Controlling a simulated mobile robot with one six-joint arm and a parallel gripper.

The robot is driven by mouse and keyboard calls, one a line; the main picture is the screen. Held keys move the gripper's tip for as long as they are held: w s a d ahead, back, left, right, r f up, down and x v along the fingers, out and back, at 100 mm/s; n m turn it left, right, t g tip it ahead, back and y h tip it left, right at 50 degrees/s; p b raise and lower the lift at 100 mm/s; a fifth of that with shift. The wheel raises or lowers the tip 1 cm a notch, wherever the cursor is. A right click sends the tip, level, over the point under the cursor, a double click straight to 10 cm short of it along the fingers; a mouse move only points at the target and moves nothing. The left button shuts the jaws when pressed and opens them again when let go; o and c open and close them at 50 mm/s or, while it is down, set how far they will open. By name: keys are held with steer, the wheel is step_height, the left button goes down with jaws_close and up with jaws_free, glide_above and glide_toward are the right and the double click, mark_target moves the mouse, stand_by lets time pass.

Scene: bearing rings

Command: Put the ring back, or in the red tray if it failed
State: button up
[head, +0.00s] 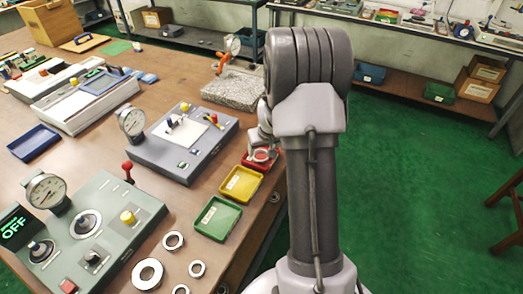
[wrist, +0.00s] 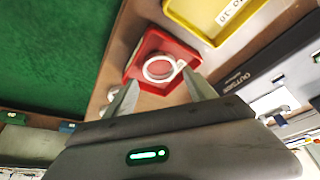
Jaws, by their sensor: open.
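The red tray (head: 249,164) sits at the right edge of the table; it also shows in the wrist view (wrist: 153,42). A pale metal ring (wrist: 147,70) lies in it, near the tray's side that faces my gripper; in the head view the ring (head: 262,155) is small. My gripper (wrist: 160,82) is open, with its two fingertips apart and the ring showing between and just beyond them. Nothing is held. In the head view my gripper (head: 264,140) is over the tray, partly hidden by my arm.
A yellow tray (head: 241,184) and a green tray (head: 217,217) stand in line in front of the red one. Several loose rings (head: 148,273) lie at the table's front. A grey gauge box (head: 180,155) stands left of the trays, a granite block (head: 232,92) behind.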

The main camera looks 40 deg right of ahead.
steer(key=p+v, duration=0.2)
steer(key=v, duration=0.6)
steer(key=s+a+r+t+y, duration=0.1)
steer(key=s+a+r, duration=0.1)
steer(key=a+r, duration=1.15)
steer(key=s+a+r+y, duration=0.1)
steer(key=s+a+r, duration=0.1)
steer(key=s+a, duration=0.7)
steer(key=s+a+r+y, duration=0.1)
steer(key=s+a+r, duration=0.2)
steer(key=s+a, duration=0.6)
steer(key=shift+a+t+y, duration=0.4)
steer(key=shift+a, duration=0.2)
steer(key=shift+r, duration=0.1)
